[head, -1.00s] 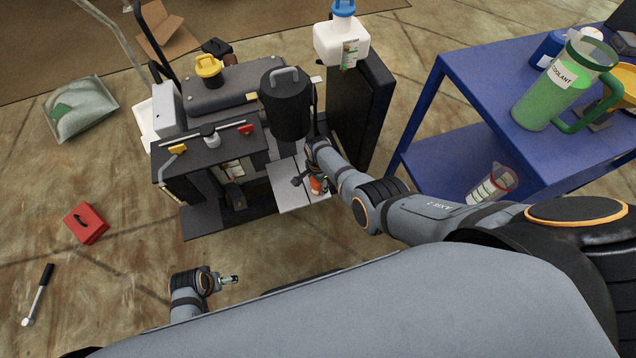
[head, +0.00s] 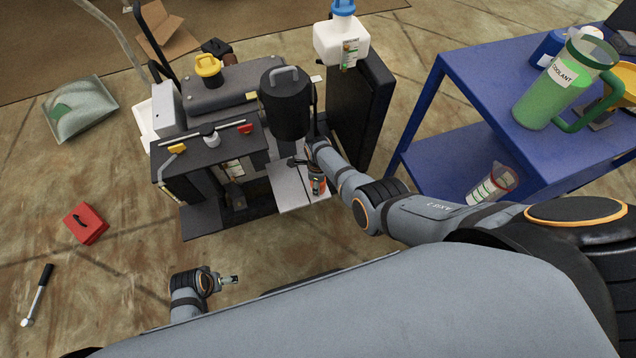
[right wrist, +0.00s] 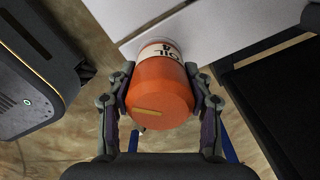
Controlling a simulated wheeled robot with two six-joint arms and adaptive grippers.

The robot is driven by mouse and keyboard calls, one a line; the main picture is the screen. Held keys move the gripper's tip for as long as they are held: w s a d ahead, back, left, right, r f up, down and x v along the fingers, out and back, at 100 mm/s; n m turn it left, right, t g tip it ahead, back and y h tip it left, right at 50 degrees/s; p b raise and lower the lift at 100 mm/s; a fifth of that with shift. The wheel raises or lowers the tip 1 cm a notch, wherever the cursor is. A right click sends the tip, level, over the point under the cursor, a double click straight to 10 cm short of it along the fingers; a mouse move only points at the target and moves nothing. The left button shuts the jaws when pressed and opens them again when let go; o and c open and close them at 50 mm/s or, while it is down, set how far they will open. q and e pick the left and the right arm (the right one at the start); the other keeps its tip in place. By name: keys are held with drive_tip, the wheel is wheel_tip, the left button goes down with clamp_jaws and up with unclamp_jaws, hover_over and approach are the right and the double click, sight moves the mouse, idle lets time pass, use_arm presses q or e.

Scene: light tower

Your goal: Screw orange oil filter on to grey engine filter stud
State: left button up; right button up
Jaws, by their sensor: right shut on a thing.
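The orange oil filter (right wrist: 160,95) has a white band lettered "OIL" and fills the middle of the right wrist view. My right gripper (right wrist: 165,98) is shut around its sides. The far end of the filter is at or very near a light grey panel (right wrist: 235,25); I cannot tell whether they touch. In the head view the filter (head: 318,184) is held over the right part of the panel (head: 286,196). The grey stud is hidden. My left gripper (head: 232,280) is low and apart from the engine, with nothing visible in it; its jaws are too small to judge.
The dark engine block (head: 210,145) carries a black canister (head: 285,110) above the panel. A white jug (head: 342,45) stands behind. A blue cart (head: 425,125) is at right. A red box (head: 85,223) and a wrench (head: 38,295) lie on open floor at left.

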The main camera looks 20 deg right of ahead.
drive_tip(key=shift+s+f, duration=0.1)
drive_tip(key=m, duration=0.5)
drive_tip(key=o, duration=1.5)
drive_tip(key=shift+f, duration=0.15)
